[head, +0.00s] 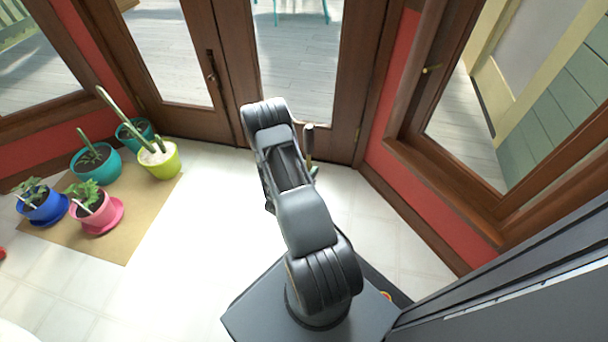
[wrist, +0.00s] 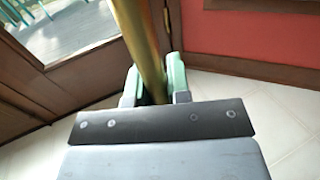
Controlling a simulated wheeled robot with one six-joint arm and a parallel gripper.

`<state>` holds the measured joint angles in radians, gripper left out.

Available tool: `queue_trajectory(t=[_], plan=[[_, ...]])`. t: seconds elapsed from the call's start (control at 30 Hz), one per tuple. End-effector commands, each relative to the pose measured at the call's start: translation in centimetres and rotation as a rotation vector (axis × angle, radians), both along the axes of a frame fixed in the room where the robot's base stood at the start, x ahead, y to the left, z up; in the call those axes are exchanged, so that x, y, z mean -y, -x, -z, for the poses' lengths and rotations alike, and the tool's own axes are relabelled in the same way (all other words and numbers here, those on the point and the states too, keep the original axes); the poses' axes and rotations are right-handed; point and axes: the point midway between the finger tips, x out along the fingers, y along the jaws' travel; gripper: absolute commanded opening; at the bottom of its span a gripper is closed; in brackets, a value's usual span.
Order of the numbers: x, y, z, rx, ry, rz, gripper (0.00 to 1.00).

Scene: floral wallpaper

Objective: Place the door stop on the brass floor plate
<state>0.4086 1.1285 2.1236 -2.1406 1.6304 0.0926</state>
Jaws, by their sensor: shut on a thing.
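The door stop shows in the head view (head: 309,141) as an upright rod with a dark top and a brass-coloured lower part, just right of my arm. In the wrist view it is a thick brass-coloured rod (wrist: 137,32), slightly tilted, between the green finger pads. My gripper (wrist: 157,80) is shut on this rod. In the head view my arm mostly hides the gripper; a bit of green pad (head: 314,171) shows. The door stop's lower end is hidden. I cannot make out the brass floor plate in either view.
Glazed wooden double doors (head: 230,60) stand behind my gripper, with a red wall and window (head: 470,120) on the right. Several potted plants stand on and around a tan mat (head: 138,215) at left. White floor (head: 205,225) is clear between mat and arm.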

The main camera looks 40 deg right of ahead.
Motion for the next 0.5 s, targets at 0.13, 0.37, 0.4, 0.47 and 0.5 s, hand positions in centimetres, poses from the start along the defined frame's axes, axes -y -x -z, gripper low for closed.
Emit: queue_trajectory(t=[0.13, 0.37, 0.4, 0.47, 0.5], plan=[[1.1, -0.2, 1.1, 0.005, 0.006, 0.001, 0.0], [1.6, -0.2, 1.5, 0.005, 0.007, 0.0, 0.0], [1.6, -0.2, 1.6, 0.005, 0.007, 0.0, 0.0], [1.7, -0.3, 1.8, 0.005, 0.006, 0.0, 0.0], [1.9, -0.3, 2.0, 0.005, 0.006, 0.0, 0.0]])
